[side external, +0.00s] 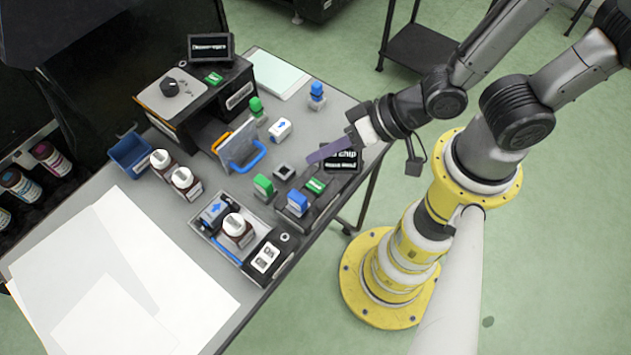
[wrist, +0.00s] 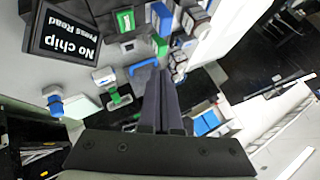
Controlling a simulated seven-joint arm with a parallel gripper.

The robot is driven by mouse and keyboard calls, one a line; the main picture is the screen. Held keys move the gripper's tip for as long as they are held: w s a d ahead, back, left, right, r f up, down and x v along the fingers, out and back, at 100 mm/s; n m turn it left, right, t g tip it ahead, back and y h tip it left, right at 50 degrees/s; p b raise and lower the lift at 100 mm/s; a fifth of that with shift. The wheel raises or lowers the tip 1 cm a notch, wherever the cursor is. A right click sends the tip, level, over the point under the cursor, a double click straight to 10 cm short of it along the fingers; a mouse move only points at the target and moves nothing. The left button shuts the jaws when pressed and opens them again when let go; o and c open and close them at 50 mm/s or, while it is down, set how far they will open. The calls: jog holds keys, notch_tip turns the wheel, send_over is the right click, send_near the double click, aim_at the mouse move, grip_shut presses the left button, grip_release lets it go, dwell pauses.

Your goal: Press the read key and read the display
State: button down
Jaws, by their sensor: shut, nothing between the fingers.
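A black display (wrist: 70,34) shows the white words "No chip" and "Press Read" in the wrist view. In the side view the display (side external: 345,163) is partly covered by my fingers. A green key (side external: 315,186) sits on a dark block beside it; the key (wrist: 125,20) also shows near the top of the wrist view. A small dark square socket (side external: 283,171) lies to the left of the display. My gripper (side external: 309,158) is shut and empty, its long fingers above the bench near the display, apart from the green key. Its fingers (wrist: 160,85) point up the wrist view.
Green-handled (side external: 263,186) and blue-handled (side external: 297,203) pieces stand close to the key. A tray (side external: 202,231) holds a bottle (side external: 237,228). Behind are a blue-handled clear panel (side external: 238,143) and a dark machine with another screen (side external: 210,48). White sheets (side external: 110,275) cover the front left.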

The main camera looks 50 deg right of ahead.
aim_at(322, 187)
jog(key=shift+f, duration=3.65)
jog(key=shift+f, duration=0.15)
jog(key=shift+f, duration=0.25)
jog(key=shift+f, duration=0.45)
jog(key=shift+r, duration=0.85)
jog(key=shift+r, duration=0.1)
jog(key=shift+r, duration=2.4)
